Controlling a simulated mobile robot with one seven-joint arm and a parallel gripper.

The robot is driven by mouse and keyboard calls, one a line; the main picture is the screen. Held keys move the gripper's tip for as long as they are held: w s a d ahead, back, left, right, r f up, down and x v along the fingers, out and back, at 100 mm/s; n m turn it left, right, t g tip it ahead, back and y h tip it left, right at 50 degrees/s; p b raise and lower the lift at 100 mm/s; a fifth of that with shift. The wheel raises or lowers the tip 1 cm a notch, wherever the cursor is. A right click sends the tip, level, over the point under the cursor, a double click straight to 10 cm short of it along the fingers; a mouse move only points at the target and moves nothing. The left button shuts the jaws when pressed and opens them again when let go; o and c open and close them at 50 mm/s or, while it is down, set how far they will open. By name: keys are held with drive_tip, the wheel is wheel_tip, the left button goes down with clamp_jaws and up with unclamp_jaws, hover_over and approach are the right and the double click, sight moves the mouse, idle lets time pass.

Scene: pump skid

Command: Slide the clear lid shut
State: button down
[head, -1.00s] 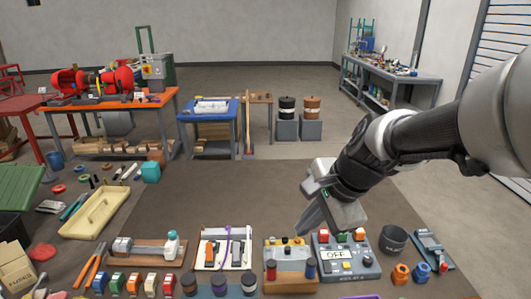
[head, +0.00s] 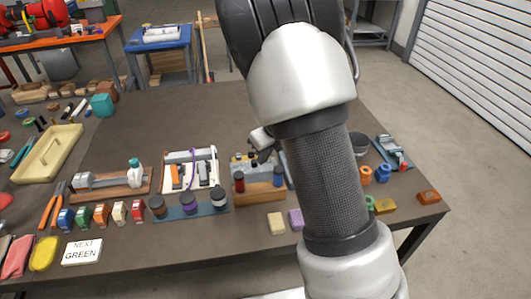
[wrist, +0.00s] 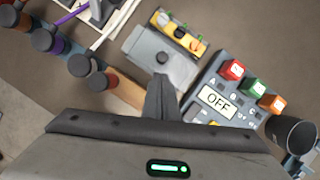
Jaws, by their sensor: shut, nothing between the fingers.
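A small wooden-based unit (head: 262,192) stands near the front of the table. A yellow strip (wrist: 186,34) with several coloured knobs shows uncovered beyond the plate. My gripper (wrist: 160,92) is shut and empty, its fingertips beside the plate's near edge, close to the black knob. I cannot tell whether they touch. In the head view my arm hides most of the gripper and part of the unit.
A grey control box (wrist: 222,98) with red, green and orange buttons and an OFF display stands right of my gripper. A white tray (head: 190,180) and several dark jars stand left. The table behind is clear.

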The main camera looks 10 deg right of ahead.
sight(258, 169)
drive_tip(key=shift+b+x, duration=0.4)
drive_tip(key=shift+x, duration=1.7)
drive_tip(key=w+p, duration=0.5)
drive_tip(key=w, duration=0.2)
drive_tip(key=shift+w+r, duration=0.1)
drive_tip(key=shift+w, duration=0.25)
drive_tip(key=shift+w+r, duration=0.1)
